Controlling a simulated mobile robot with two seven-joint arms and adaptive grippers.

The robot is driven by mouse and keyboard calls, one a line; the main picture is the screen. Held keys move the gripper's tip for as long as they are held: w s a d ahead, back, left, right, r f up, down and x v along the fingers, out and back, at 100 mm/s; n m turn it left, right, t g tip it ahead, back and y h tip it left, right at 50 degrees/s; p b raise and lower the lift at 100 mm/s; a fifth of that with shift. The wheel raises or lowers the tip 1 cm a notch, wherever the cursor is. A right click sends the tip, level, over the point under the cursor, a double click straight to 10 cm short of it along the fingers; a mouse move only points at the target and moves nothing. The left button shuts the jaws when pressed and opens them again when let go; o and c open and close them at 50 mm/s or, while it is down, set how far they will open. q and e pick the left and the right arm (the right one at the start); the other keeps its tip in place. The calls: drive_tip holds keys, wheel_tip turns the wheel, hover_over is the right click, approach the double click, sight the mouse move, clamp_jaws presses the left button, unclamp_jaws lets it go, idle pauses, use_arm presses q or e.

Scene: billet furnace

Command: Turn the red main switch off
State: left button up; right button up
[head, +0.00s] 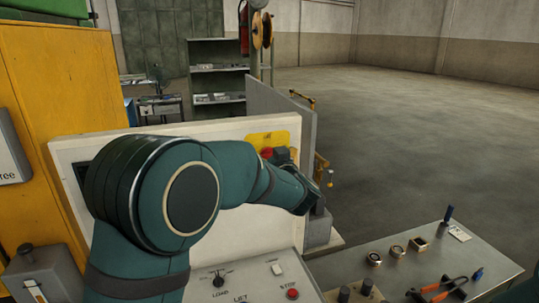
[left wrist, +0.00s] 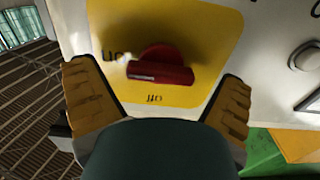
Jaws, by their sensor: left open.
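The red main switch (head: 267,152) sits on a yellow plate (head: 280,138) on the white panel behind my left arm. In the left wrist view the red handle (left wrist: 160,73) lies nearly level, its pale-marked left end toward the "on" lettering (left wrist: 116,56). The "off" lettering (left wrist: 155,98) is below the handle; both words appear upside down. My left gripper (left wrist: 157,78) is open, with one yellow-padded finger to each side of the handle and visible gaps between. In the head view its fingers are largely hidden. My right gripper is not in view.
A control box (head: 255,278) with a knob and a red stop button is in front. A metal table (head: 430,250) at right holds rings and tools. A yellow cabinet (head: 60,80) stands at left. Open floor lies beyond at right.

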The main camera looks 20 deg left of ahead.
use_arm(q)
drive_tip(key=shift+w+a, duration=0.2)
drive_tip(key=shift+w, duration=0.05)
drive_tip(key=c, duration=1.2)
